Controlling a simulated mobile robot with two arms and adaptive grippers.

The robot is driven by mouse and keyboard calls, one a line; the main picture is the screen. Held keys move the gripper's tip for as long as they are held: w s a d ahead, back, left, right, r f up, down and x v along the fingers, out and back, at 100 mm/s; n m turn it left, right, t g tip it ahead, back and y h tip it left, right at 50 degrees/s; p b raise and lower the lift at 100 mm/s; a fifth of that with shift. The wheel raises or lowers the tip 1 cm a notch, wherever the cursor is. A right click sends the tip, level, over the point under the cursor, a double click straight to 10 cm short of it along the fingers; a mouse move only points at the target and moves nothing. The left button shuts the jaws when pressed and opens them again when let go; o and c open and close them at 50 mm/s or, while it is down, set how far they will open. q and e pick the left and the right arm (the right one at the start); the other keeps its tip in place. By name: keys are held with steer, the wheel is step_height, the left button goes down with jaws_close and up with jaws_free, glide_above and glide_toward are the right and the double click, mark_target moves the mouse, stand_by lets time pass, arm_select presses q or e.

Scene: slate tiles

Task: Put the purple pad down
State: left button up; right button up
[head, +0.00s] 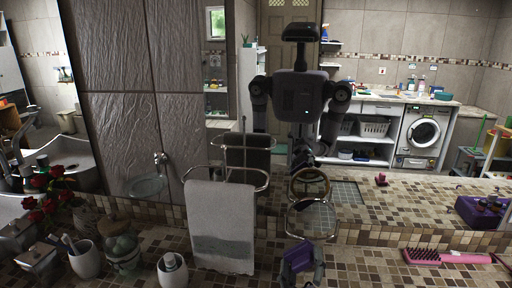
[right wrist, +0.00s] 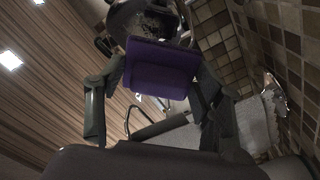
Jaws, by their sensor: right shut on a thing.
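The purple pad (right wrist: 160,68) is in the right wrist view, between the two fingers of my right gripper, which is shut on it. Its broad face is turned to the wrist camera. In the head view my right gripper (head: 301,262) is at the bottom centre, over the tiled counter (head: 350,268), in front of the metal stand with a round mirror. My left gripper is not directly in view.
A grey towel (head: 222,225) hangs on a rack left of the gripper. Cups (head: 172,270), a jar (head: 122,250) and red roses (head: 45,190) crowd the left. A pink brush (head: 425,256) and a purple box (head: 482,212) are at right. A large mirror stands behind.

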steer(key=s+d+f+n+y, duration=0.1)
steer(key=s+d, duration=0.2)
steer(key=s, duration=0.5)
steer(key=s+d+f+n+y, duration=0.1)
steer(key=s+d+f+y, duration=0.1)
steer(key=s, duration=0.6)
steer(key=shift+d+f, duration=0.15)
steer(key=shift+d, duration=0.6)
